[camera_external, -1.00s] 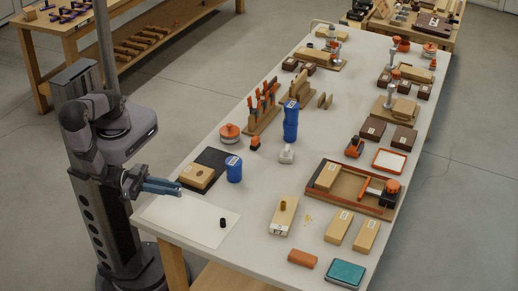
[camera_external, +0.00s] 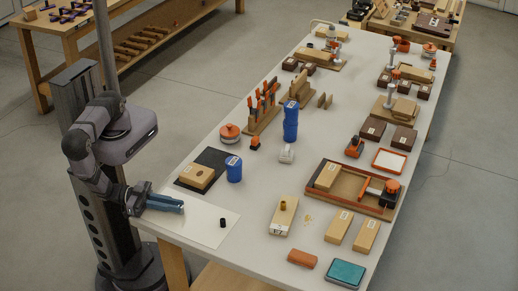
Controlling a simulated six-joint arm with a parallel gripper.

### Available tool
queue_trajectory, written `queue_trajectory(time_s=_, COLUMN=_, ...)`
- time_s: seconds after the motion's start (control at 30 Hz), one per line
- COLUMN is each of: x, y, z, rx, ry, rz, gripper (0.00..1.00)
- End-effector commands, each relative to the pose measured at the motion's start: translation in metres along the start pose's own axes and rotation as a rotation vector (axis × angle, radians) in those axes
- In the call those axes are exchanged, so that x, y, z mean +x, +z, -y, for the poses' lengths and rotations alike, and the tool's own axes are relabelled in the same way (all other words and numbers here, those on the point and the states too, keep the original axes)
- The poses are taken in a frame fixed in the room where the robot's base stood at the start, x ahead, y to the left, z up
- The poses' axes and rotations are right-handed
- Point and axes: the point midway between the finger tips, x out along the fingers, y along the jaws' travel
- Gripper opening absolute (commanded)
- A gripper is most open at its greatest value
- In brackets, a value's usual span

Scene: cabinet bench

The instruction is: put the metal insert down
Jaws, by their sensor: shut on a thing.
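My gripper (camera_external: 181,206) has blue fingers and is above the left part of the white sheet (camera_external: 203,232) at the table's near left corner. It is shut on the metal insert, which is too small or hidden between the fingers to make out. A small black cylinder (camera_external: 223,223) stands upright on the sheet, apart from the gripper and to its right. How high the fingers are above the sheet is hard to tell.
A wooden block (camera_external: 197,176) lies on a dark mat (camera_external: 215,159) behind the sheet, beside a blue container (camera_external: 234,169). A block (camera_external: 280,228) with a brass-coloured cylinder (camera_external: 283,204) stands to the right. The sheet is bare around the black cylinder.

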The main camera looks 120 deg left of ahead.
Motion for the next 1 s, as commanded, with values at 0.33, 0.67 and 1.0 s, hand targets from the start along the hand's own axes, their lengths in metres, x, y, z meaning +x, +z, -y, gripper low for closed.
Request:
queue_trajectory(time_s=0.33, x=0.0001, y=0.0025, z=-0.0001, rx=-0.001, ry=0.000, rz=-0.001, gripper=0.00)
queue_trajectory(time_s=0.67, x=0.0003, y=0.0051, z=-0.0001, rx=0.000, ry=0.000, rz=0.000, gripper=0.33)
queue_trajectory(time_s=1.0, x=-0.0003, y=0.0003, z=-0.0002, rx=0.000, ry=0.001, rz=0.000, gripper=0.33)
